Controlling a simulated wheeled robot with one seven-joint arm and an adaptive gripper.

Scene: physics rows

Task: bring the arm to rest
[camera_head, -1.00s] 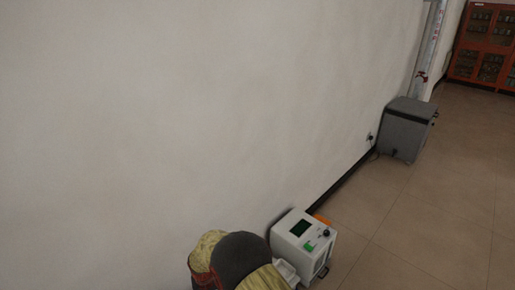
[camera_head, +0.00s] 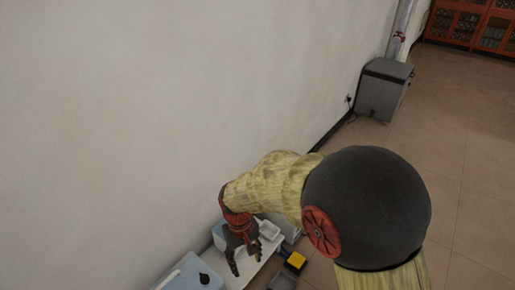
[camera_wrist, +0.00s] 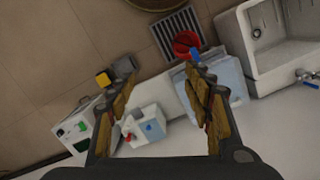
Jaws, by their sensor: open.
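My gripper (camera_head: 246,265) hangs at the lower middle of the head view, at the end of my bent arm. In the wrist view my gripper (camera_wrist: 163,68) is open, its two fingers wide apart with nothing held between them. A small white box with red and blue knobs (camera_wrist: 146,125) shows below and between the fingers. My arm's large dark joint and yellow covering hide part of the floor and bench in the head view.
A white device with a dark screen (camera_wrist: 76,131) lies left of the fingers. A yellow block (camera_wrist: 102,78), a red round part (camera_wrist: 185,42) and a white sink (camera_wrist: 238,45) are beyond. A grey cabinet (camera_head: 383,92) stands by the wall (camera_head: 150,100). Tiled floor (camera_head: 450,150) is open at right.

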